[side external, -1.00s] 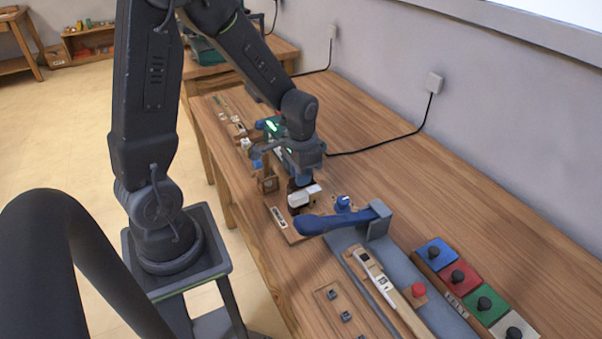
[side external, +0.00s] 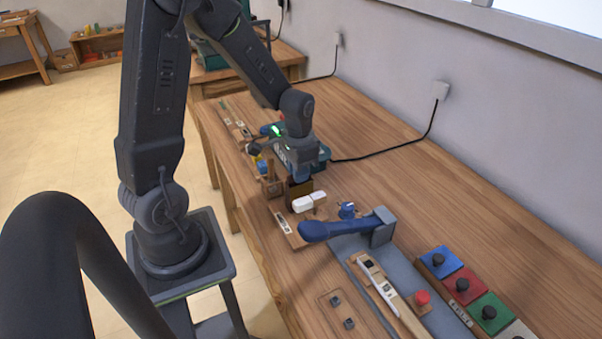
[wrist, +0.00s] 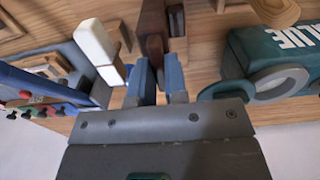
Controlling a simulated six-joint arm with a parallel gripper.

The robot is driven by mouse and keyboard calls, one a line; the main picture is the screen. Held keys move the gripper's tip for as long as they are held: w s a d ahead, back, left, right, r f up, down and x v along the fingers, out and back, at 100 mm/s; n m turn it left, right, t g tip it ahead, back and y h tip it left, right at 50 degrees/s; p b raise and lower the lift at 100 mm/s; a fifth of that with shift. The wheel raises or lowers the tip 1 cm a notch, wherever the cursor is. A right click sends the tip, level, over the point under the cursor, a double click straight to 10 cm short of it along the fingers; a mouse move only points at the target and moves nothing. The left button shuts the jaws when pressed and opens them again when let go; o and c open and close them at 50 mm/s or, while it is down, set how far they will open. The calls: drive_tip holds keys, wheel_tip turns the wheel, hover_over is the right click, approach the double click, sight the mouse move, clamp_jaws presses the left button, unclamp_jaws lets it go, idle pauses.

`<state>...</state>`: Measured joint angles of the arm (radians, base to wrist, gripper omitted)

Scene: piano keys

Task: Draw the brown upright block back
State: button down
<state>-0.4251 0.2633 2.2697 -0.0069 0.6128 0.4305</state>
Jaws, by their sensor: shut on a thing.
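The brown upright block (side external: 298,195) stands on the bench beneath my gripper (side external: 300,176) in the side view, just behind two white pieces (side external: 303,203). In the wrist view my gripper (wrist: 158,62) shows two blue fingers close together, with the dark brown block (wrist: 153,30) at and beyond their tips. My gripper is shut on this block. Its lower part and the exact contact are partly hidden by the fingers. A white piece (wrist: 96,42) stands to the left of the block in the wrist view, apart from the fingers.
A blue lever handle (side external: 340,230) lies in front of the white pieces. Coloured knob plates (side external: 465,285) stand at the right. The bench towards the wall is clear.

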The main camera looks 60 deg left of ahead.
drive_tip(key=shift+a, duration=0.25)
drive_tip(key=c, duration=1.1)
unclamp_jaws()
drive_tip(key=shift+c, duration=0.2)
wheel_tip(320, 180, up, 14)
drive_tip(key=s+d+r+t, duration=0.2)
drive_tip(key=s+d, duration=0.3)
drive_tip(key=d, duration=0.2)
drive_tip(key=s+d+r+t, duration=0.3)
drive_tip(key=s+d, duration=0.2)
drive_tip(key=d, duration=0.2)
drive_tip(key=shift+s+t, duration=0.25)
drive_tip(key=shift+t, duration=0.05)
